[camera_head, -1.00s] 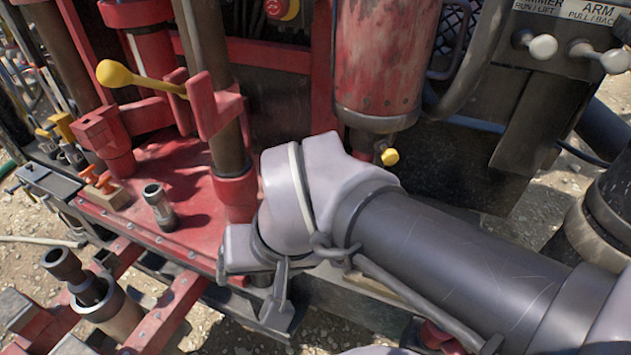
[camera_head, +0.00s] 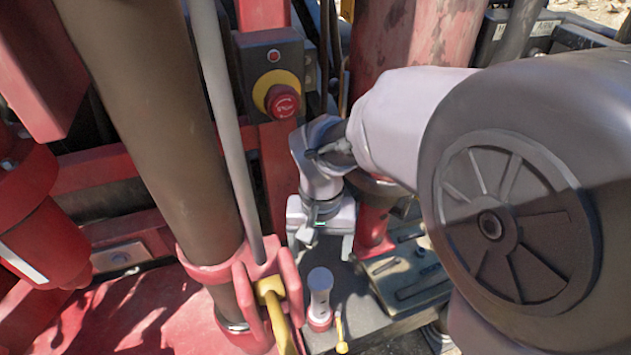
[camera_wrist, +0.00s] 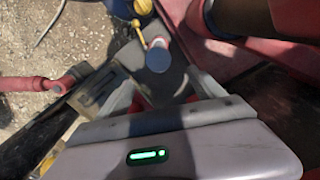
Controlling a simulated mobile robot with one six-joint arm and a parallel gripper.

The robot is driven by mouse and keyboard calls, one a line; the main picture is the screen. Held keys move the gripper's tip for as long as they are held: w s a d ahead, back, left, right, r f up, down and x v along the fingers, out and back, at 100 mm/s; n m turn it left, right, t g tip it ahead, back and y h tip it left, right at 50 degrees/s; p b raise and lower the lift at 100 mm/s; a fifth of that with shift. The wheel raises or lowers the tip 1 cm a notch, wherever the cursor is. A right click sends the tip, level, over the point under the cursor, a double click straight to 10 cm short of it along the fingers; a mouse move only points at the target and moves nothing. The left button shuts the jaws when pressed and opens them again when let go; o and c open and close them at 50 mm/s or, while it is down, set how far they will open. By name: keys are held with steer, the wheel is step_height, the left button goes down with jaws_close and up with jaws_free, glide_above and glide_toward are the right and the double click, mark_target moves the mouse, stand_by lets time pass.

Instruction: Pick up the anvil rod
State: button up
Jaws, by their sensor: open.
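A short pale grey rod (camera_head: 320,290) stands upright in a red collar on a dark ledge. It may be the anvil rod, but I cannot tell for certain. In the wrist view its round grey end (camera_wrist: 158,57) lies ahead of the jaws, near the middle. My gripper (camera_head: 325,245) is open, with its jaws pointing down, behind and above this rod in the head view. In the wrist view my gripper (camera_wrist: 165,92) has its fingers spread, with no object seen held between them. The gap to the rod is unclear.
A small yellow-knobbed lever (camera_head: 341,335) stands beside the rod. A thick brown column (camera_head: 150,130) and a yellow handle (camera_head: 278,320) are to the left. A red emergency stop button (camera_head: 283,102) is behind. A red cylinder (camera_head: 375,40) stands close behind my arm.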

mark_target(320, 276)
step_height(320, 276, down, 10)
steer(key=b, duration=0.3)
steer(key=shift+d+r, duration=0.1)
steer(key=shift+r, duration=0.05)
steer(key=f, duration=0.2)
steer(key=f+b, duration=0.1)
steer(key=f, duration=0.1)
steer(key=f+b, duration=0.1)
steer(key=f, duration=0.1)
steer(key=shift+s, duration=0.25)
steer(key=shift+r, duration=0.2)
jaws_close()
